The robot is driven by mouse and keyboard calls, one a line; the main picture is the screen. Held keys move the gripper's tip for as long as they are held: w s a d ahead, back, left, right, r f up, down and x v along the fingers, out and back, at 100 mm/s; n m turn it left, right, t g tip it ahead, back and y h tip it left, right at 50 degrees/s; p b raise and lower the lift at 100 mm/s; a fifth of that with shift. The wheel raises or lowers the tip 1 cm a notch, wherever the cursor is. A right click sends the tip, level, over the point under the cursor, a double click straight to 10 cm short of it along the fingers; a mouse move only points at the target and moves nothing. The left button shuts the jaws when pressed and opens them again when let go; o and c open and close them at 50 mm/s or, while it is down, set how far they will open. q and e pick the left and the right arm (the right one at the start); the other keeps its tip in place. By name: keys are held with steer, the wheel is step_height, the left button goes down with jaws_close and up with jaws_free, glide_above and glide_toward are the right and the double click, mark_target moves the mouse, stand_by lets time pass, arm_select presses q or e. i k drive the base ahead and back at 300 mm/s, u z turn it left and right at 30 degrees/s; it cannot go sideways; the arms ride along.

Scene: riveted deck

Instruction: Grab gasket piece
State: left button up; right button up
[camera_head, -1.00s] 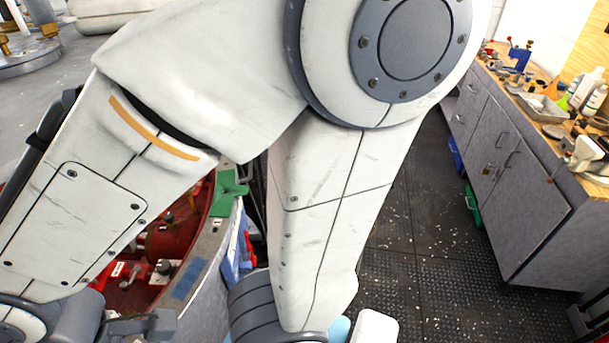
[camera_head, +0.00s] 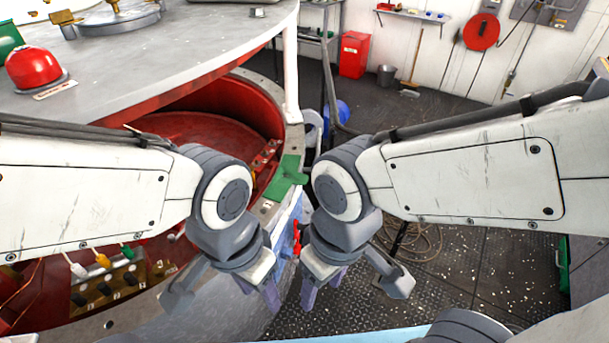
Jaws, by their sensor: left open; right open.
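My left gripper (camera_head: 272,294) points down at the vessel's outer side, below the green piece. It is open and looks empty. My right gripper (camera_head: 320,288) points down just to its right, also open and looking empty. Both grippers are apart from the green piece. My forearms hide parts of the vessel and the deck.
The vessel's rim (camera_head: 262,208) curves around a red interior with a connector block (camera_head: 105,288). A grey raised top (camera_head: 180,50) with a red dome (camera_head: 35,68) overhangs it. A small red valve-like part (camera_head: 297,238) shows between the grippers. Dark deck (camera_head: 470,275) lies open at right.

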mark_target(279, 187)
steer(key=z, duration=1.65)
steer(key=i, duration=2.25)
steer(key=u, duration=3.4)
steer(key=i, duration=0.5)
